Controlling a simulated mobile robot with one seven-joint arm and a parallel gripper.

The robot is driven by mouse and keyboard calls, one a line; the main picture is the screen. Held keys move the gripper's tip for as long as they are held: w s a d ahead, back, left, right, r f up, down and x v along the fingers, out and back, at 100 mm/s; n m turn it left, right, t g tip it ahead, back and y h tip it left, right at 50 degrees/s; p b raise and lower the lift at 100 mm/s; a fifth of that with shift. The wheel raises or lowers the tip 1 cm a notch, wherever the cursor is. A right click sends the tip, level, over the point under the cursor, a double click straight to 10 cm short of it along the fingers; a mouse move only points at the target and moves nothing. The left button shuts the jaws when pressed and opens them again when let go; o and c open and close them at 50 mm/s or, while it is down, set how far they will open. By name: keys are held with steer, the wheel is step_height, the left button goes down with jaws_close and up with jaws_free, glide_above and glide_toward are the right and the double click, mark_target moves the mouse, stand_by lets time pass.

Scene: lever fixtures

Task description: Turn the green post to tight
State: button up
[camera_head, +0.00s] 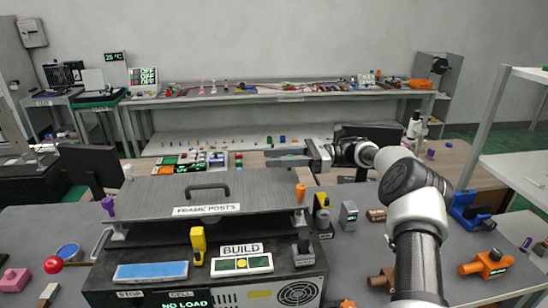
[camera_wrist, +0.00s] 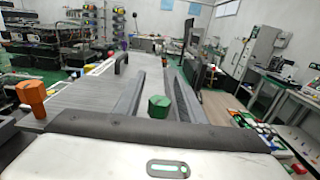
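In the wrist view a green post (camera_wrist: 158,106) with a faceted top shows between the two grey fingers of my gripper (camera_wrist: 154,75). A gap shows on both sides of it, so the fingers look open and not closed on it. In the head view my gripper (camera_head: 288,157) reaches left over the back right of the ridged grey top plate (camera_head: 160,190) labelled "FRAME POSTS". I cannot make out the green post in the head view; my gripper or arm may hide it. Its tight mark cannot be read.
An orange post (camera_head: 300,193) stands at the plate's right front corner, a purple post (camera_head: 108,206) at the left front and a white post (camera_head: 128,173) at the back left. A black handle (camera_head: 207,190) rises from the plate. A dark monitor (camera_head: 90,168) stands to the left.

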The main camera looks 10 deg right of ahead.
jaws_close()
steer(key=shift+f+b, duration=0.1)
steer(key=shift+b, duration=0.35)
